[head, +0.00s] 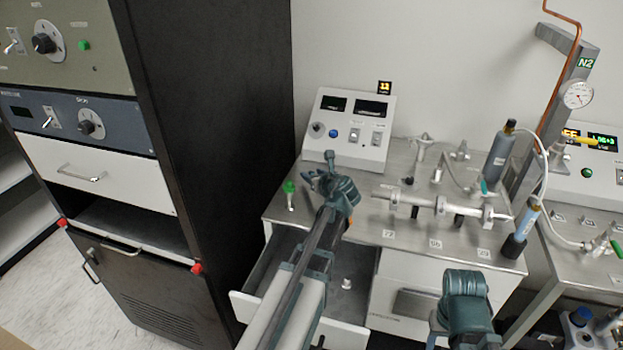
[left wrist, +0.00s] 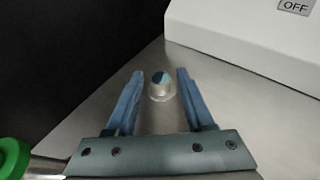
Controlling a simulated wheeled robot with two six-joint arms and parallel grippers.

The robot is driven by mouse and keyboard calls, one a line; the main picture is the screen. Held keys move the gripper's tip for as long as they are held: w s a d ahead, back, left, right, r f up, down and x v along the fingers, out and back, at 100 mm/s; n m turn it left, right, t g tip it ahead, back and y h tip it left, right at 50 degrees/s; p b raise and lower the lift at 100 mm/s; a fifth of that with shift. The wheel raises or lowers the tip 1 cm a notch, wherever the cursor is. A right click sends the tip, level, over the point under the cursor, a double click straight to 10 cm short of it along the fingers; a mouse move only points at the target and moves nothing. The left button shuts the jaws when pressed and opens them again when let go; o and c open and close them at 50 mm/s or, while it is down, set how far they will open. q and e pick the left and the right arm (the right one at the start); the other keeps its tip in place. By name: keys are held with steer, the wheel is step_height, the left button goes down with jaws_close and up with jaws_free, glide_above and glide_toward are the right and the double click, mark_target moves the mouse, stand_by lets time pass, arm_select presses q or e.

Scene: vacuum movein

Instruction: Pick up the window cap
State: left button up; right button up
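A small round metal cap with a glossy blue-and-dark top, which looks like the window cap (left wrist: 160,89), stands on the steel bench top in the left wrist view. My left gripper (left wrist: 160,76) is open, with one blue finger on each side of the cap. The cap lies near the fingertips, and gaps show between it and both fingers. In the head view my left gripper (head: 318,172) is over the bench's back left corner, and I cannot make out the cap there. Only a teal link of my right arm shows at the lower right; its fingers do not show.
A white control box (head: 349,129) stands behind the left gripper. A green-topped valve (head: 290,190) is close on its left. A metal tube assembly (head: 440,205) lies to the right. An open drawer (head: 262,290) with a small pale part (head: 347,284) is below. A black cabinet (head: 215,100) rises at left.

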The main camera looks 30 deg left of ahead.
arm_select(q)
jaws_close()
step_height(320, 180, up, 4)
steer(key=p, duration=0.3)
steer(key=shift+f, duration=0.25)
steer(key=shift+s+d+r+p, duration=0.2)
steer(key=shift+r+p, duration=0.1)
steer(key=shift+p, duration=0.25)
steer(key=s+d, duration=0.3)
steer(key=d, duration=0.1)
steer(key=s+d, duration=0.3)
steer(key=d, duration=0.1)
steer(key=s+d+r+p, duration=0.1)
steer(key=s+d, duration=0.2)
steer(key=s, duration=0.1)
steer(key=shift+d, duration=0.4)
